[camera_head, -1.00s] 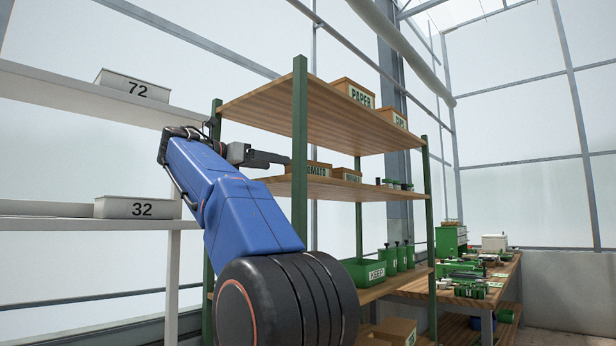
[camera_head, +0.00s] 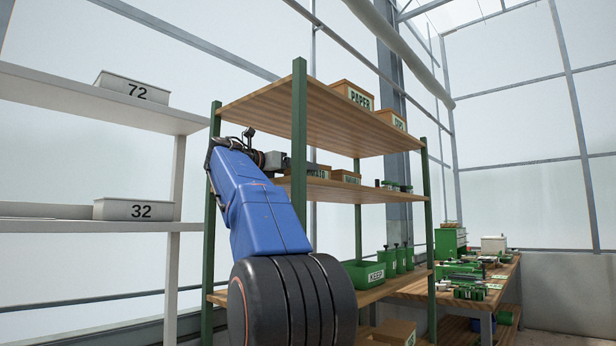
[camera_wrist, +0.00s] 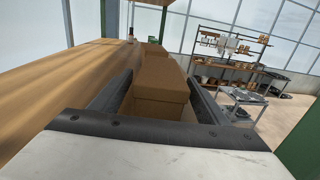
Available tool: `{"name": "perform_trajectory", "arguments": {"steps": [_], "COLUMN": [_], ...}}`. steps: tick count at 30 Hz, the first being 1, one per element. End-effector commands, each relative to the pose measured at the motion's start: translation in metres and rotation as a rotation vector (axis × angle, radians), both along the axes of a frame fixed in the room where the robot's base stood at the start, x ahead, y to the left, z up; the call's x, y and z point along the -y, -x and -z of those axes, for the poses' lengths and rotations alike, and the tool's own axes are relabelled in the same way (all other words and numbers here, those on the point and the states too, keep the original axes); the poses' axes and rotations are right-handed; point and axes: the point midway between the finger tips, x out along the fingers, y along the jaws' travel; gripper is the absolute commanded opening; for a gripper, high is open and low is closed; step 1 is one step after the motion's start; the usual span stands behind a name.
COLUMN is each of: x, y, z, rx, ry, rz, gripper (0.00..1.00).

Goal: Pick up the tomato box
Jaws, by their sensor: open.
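The tomato box (camera_head: 319,171) is a small brown box on the middle shelf (camera_head: 335,190) of the green-posted rack; its label is partly hidden by a post and my arm. In the wrist view the brown box (camera_wrist: 162,85) sits between the two dark fingers of my gripper (camera_wrist: 155,95), which are open, one on each side of it. Contact with the box cannot be told. In the head view my gripper (camera_head: 290,163) is at the shelf's left end, partly behind the front post.
Another brown box (camera_head: 346,176) stands just right of it on the shelf. The green front post (camera_head: 299,130) and the upper shelf (camera_head: 310,115) are close to my arm. Boxes marked PAPER (camera_head: 352,95) stand above; a green KEEP bin (camera_head: 366,273) is below.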

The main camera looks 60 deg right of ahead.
Motion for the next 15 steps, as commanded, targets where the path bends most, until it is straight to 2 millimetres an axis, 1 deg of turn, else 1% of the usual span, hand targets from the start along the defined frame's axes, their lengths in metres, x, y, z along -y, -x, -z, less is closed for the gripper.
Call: {"name": "perform_trajectory", "arguments": {"steps": [4, 9, 12, 15], "x": [0.014, 0.037, 0.047, 0.053], "y": [0.004, 0.009, 0.012, 0.013], "z": [0.000, 0.001, 0.000, 0.000], "rx": [-0.001, -0.001, -0.001, 0.000], "ry": [0.000, -0.001, 0.000, 0.000], "rz": [0.004, 0.003, 0.004, 0.001], "gripper": [0.69, 0.69, 0.69, 0.69]}}
